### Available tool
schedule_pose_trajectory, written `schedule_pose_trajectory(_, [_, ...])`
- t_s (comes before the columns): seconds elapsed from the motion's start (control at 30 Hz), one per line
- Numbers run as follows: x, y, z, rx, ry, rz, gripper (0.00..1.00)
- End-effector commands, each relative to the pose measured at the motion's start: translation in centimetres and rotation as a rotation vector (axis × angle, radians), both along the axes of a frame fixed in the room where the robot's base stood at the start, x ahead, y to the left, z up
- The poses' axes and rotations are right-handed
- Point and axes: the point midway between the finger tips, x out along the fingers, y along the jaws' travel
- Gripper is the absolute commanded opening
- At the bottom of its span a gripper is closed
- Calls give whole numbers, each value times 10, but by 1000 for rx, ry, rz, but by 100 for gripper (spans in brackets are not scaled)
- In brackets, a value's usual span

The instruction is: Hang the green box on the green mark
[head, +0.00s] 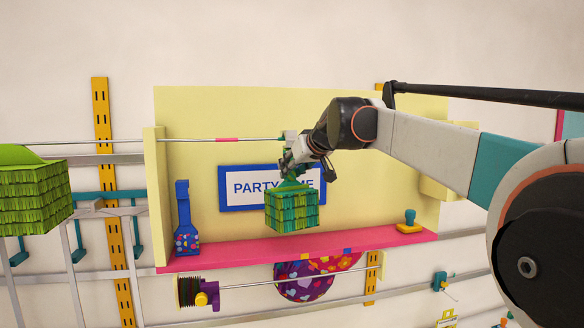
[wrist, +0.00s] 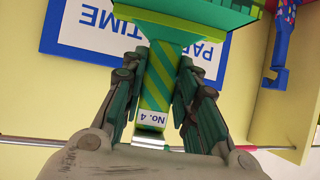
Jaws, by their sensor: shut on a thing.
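A green fringed box (head: 292,211) hangs below my gripper (head: 295,172) in front of the yellow panel. My gripper, also in the wrist view (wrist: 164,65), is shut on the box's striped green and yellow strap (wrist: 163,78), which carries a "No. 4" label (wrist: 151,118).
A lime-green fringed box (head: 36,198) hangs at the far left. A blue-framed sign (head: 240,187) is behind the held box. A purple patterned balloon (head: 305,283) is below the shelf.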

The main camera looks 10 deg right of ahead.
Motion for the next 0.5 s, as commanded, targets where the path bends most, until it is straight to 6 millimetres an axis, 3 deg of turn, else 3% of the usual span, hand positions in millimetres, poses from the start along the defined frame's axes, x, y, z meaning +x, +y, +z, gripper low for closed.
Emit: schedule_pose_trajectory(0.5, [1, 0, -9, 0, 0, 0, 0])
